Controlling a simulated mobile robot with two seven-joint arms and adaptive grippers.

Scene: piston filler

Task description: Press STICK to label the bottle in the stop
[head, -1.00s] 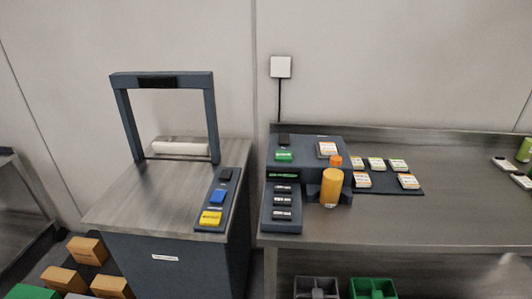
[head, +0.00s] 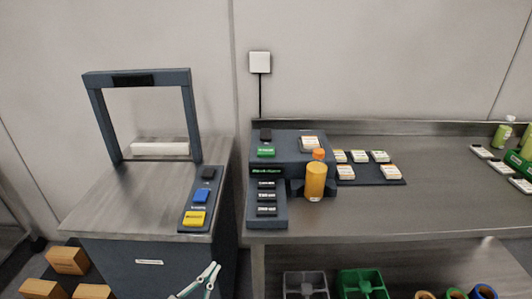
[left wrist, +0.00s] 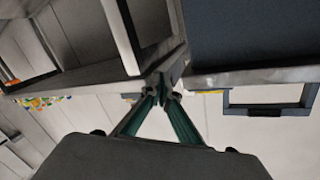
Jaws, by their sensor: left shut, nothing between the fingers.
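An orange bottle with an orange cap (head: 316,181) stands upright in the stop at the front of a dark blue-grey labelling machine (head: 289,147) on the bench. The machine's left side carries a green button (head: 265,152), a black button (head: 266,135) above it, a small screen with green text and three dark keys (head: 266,197). The lettering is too small to read. My left gripper (head: 213,268) shows at the bottom edge, shut and empty, low in front of the left cabinet and well apart from the machine. In the left wrist view its green fingers (left wrist: 164,88) meet. My right gripper is not in view.
The left cabinet (head: 140,200) bears a frame and a panel with black, blue and yellow buttons (head: 195,200). Label packs lie on a dark mat (head: 385,180) right of the bottle. Grey and green crates (head: 362,284) stand below. The bench front (head: 380,218) is clear.

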